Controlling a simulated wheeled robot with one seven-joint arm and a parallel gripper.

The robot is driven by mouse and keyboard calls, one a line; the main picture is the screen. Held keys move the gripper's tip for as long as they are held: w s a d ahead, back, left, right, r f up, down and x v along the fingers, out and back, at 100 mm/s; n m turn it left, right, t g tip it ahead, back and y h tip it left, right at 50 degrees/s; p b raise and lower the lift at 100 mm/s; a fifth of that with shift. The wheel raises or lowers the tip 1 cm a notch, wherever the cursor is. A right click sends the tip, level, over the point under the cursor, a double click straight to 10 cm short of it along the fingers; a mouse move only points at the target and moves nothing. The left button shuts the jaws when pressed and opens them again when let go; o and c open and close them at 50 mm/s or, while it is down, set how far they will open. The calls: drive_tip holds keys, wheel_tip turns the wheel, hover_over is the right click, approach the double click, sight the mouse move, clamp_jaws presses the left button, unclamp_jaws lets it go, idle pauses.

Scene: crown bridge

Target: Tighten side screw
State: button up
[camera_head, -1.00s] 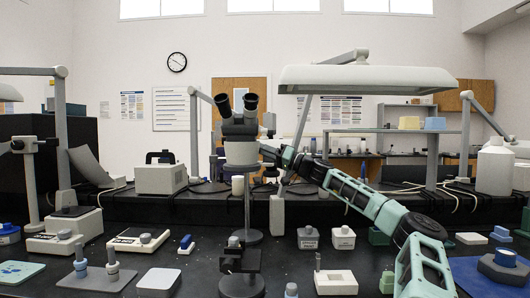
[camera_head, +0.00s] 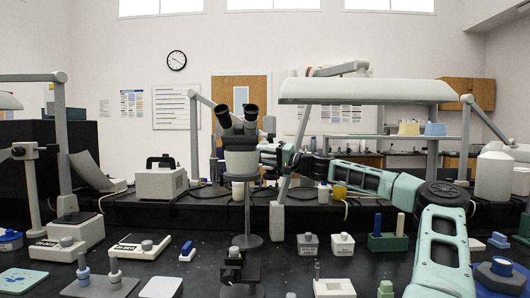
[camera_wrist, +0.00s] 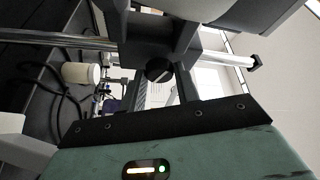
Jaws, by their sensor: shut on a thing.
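The microscope (camera_head: 240,160) stands mid-bench on a post, its two dark eyepieces angled up. My gripper (camera_head: 272,154) reaches in from the right and is at the right side of the microscope head. In the wrist view, a round black screw knob (camera_wrist: 158,70) with a white line on its face sits under a dark block at the fingertips. My gripper (camera_wrist: 163,78) is shut on this side screw. The screw's shaft is hidden, and the knob is too small to make out in the head view.
A wide lamp hood (camera_head: 365,92) hangs above my arm. A green peg block (camera_head: 388,242) and small labelled blocks (camera_head: 341,245) stand on the black bench below it. A peg plate (camera_head: 100,284) and a white box (camera_head: 160,183) are at left.

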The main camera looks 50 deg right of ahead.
drive_tip(key=m+p, duration=0.1)
drive_tip(key=p, duration=0.1)
drive_tip(key=m+g+p, duration=0.1)
drive_tip(key=m, duration=0.1)
drive_tip(key=shift+r+p, duration=0.25)
drive_tip(key=shift+p, duration=0.1)
drive_tip(key=shift+f+m, duration=0.1)
drive_tip(key=shift+m, duration=0.2)
drive_tip(key=o, duration=1)
drive_tip(key=shift+c, duration=0.2)
drive_tip(key=shift+s, duration=0.1)
